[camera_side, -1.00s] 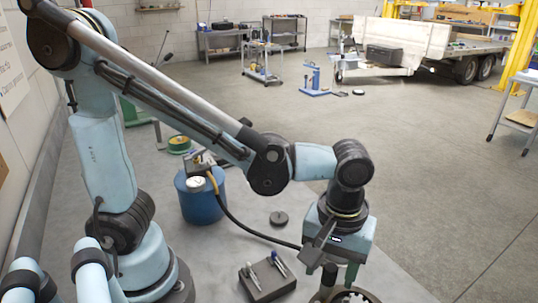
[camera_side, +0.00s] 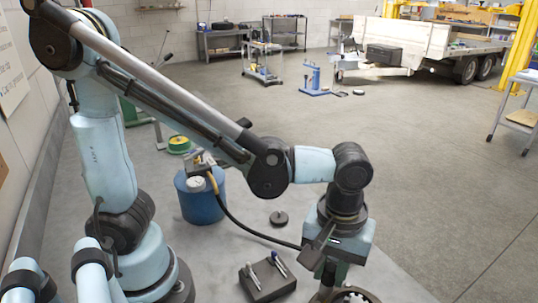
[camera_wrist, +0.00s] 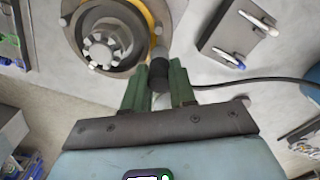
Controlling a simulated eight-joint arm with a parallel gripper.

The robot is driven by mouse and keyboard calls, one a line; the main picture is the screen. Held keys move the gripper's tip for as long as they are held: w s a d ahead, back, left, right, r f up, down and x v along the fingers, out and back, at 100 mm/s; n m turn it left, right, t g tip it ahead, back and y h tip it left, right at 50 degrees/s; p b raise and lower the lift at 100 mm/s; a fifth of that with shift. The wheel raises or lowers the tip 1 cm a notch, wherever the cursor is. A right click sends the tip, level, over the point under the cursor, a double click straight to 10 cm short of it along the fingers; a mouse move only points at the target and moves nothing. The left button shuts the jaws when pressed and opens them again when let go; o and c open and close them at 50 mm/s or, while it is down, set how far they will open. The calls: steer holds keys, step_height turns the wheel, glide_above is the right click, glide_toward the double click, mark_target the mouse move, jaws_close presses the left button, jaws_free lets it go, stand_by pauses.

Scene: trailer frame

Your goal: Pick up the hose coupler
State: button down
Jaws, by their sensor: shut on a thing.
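The hose coupler (camera_wrist: 158,72) shows as a short black cylinder with a paler end in the wrist view. My gripper (camera_wrist: 158,82) is shut on it, with one green finger on each side. A dark hose (camera_wrist: 262,81) runs off to the right from near the fingers. In the side view my gripper (camera_side: 334,274) points down at the bottom right, and the coupler is hard to make out between its fingers. There the hose (camera_side: 245,228) curves from the blue drum to my gripper.
A wheel hub (camera_wrist: 105,45) lies close beside the fingers. A dark block (camera_side: 266,282) with two pen-like tools sits left of my gripper. A blue drum (camera_side: 200,205) and a small dark disc (camera_side: 279,218) stand farther back. Floor to the right is clear.

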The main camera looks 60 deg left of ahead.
mark_target(331, 266)
steer(key=shift+r, duration=0.1)
steer(key=shift+r, duration=0.75)
step_height(331, 266, up, 2)
steer(key=shift+r, duration=0.1)
steer(key=s+d+r, duration=0.5)
steer(key=s+r, duration=0.5)
steer(key=shift+s+d+r, duration=0.15)
steer(key=shift+s+d, duration=0.05)
steer(key=shift+w, duration=0.1)
